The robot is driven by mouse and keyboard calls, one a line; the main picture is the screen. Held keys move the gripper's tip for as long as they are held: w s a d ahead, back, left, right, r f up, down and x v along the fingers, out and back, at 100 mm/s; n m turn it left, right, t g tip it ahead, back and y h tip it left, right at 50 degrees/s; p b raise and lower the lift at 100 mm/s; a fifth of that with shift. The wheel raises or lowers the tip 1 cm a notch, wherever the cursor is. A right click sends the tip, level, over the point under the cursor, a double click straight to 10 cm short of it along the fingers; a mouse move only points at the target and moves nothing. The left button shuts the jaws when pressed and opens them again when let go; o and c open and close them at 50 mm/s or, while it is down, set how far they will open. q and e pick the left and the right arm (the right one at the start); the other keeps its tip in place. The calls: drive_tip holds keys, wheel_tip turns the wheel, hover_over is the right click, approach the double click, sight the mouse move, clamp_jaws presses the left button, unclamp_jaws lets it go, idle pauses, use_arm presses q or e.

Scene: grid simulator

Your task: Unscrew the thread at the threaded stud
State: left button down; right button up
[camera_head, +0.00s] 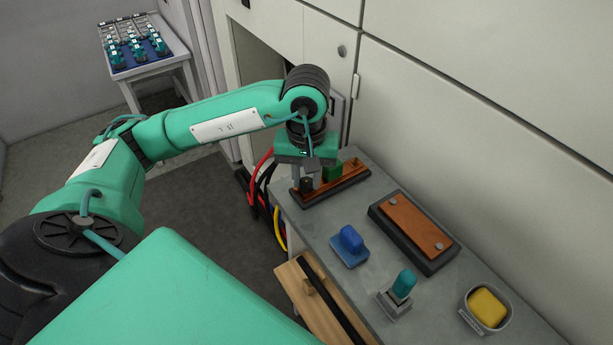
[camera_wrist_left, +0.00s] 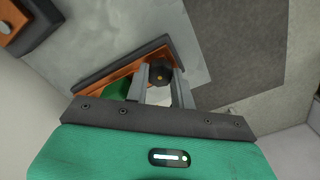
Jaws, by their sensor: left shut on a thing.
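A dark board with a brown wooden top (camera_head: 345,184) lies at the back left of the grey bench top. A small black knob-like piece (camera_head: 306,185) stands near its left end, with a green block (camera_head: 332,173) beside it. My left gripper (camera_head: 311,170) points down over the board's left end. In the left wrist view, its two grey fingers (camera_wrist_left: 160,75) are shut on the black piece (camera_wrist_left: 158,72), and the green block (camera_wrist_left: 117,89) is partly hidden behind the gripper body. The threaded stud itself is hard to make out. My right gripper is not in view.
A second wooden-topped board (camera_head: 410,226) with round studs lies to the right. A blue item (camera_head: 349,241), a teal-topped item (camera_head: 403,284) and a bowl with a yellow block (camera_head: 488,307) stand on the bench.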

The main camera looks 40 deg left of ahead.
use_arm(q)
drive_tip(key=shift+f+n, duration=0.1)
drive_tip(key=shift+n, duration=0.4)
drive_tip(key=n+b, duration=0.1)
drive_tip(key=n, duration=0.2)
drive_tip(key=shift+n, duration=0.6)
drive_tip(key=shift+b, duration=0.3)
drive_tip(key=n, duration=0.2)
drive_tip(key=shift+n+b, duration=0.35)
drive_tip(key=shift+n, duration=1.25)
